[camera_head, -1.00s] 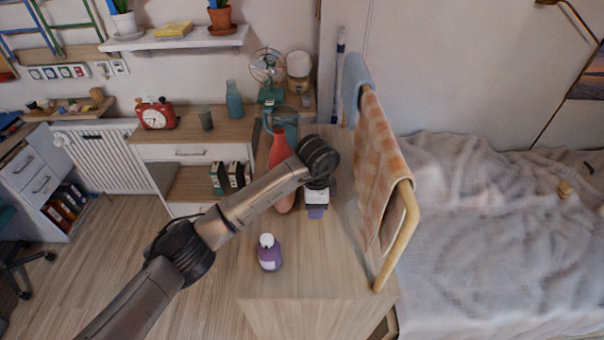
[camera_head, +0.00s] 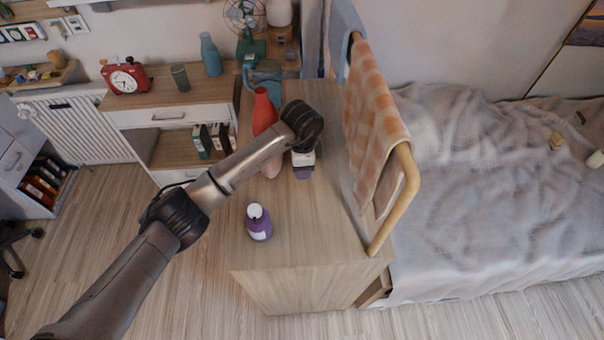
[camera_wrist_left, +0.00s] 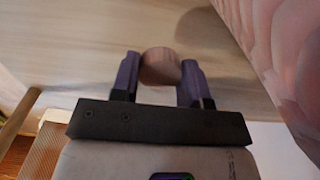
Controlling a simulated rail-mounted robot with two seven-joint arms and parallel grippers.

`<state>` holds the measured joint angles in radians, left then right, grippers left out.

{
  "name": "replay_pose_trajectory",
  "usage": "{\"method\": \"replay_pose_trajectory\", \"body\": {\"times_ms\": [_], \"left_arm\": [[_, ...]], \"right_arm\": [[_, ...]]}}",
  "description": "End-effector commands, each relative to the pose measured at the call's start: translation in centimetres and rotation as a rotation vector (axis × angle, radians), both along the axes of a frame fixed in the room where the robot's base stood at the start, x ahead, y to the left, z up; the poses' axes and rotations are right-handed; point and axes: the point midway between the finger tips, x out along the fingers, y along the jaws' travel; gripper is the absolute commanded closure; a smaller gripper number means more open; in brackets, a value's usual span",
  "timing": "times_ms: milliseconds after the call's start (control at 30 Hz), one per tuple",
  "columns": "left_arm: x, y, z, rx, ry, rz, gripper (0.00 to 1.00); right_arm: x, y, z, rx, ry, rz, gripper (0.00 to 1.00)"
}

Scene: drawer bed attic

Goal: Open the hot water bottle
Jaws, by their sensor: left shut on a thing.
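A red and pink bottle-like thing, which looks like the hot water bottle (camera_head: 265,112), stands on the wooden cabinet top, partly behind my left arm. Its quilted pink side (camera_wrist_left: 285,50) fills the right of the left wrist view. My left gripper (camera_head: 303,174) points down just right of it, near the cabinet top. In the wrist view its purple fingers (camera_wrist_left: 160,78) are shut on a small round brownish piece (camera_wrist_left: 160,66), which looks like a stopper. That piece is apart from the pink side. The bottle's opening cannot be made out. My right gripper is out of view.
A purple bottle with a white cap (camera_head: 258,224) stands at the cabinet's near left. A towel rail with an orange-checked towel (camera_head: 372,125) rises close on the right, beside the bed (camera_head: 470,200). A green fan (camera_head: 250,45) stands behind. The cabinet's front middle is clear.

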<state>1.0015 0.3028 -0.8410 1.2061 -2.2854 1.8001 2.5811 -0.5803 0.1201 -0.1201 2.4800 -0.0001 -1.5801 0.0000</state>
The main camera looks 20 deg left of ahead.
Motion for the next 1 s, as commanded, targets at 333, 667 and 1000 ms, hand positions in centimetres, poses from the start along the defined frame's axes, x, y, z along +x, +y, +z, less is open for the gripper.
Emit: {"method": "replay_pose_trajectory", "body": {"times_ms": [333,667,1000], "left_arm": [[0.0,0.0,-4.0,0.001,0.001,0.000,0.87],[0.0,0.0,-4.2,0.001,0.001,0.000,0.87],[0.0,0.0,-4.2,0.000,0.001,0.000,0.33]], "right_arm": [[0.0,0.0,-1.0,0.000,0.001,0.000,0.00],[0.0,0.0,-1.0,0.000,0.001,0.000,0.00],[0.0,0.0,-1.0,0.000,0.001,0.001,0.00]]}}
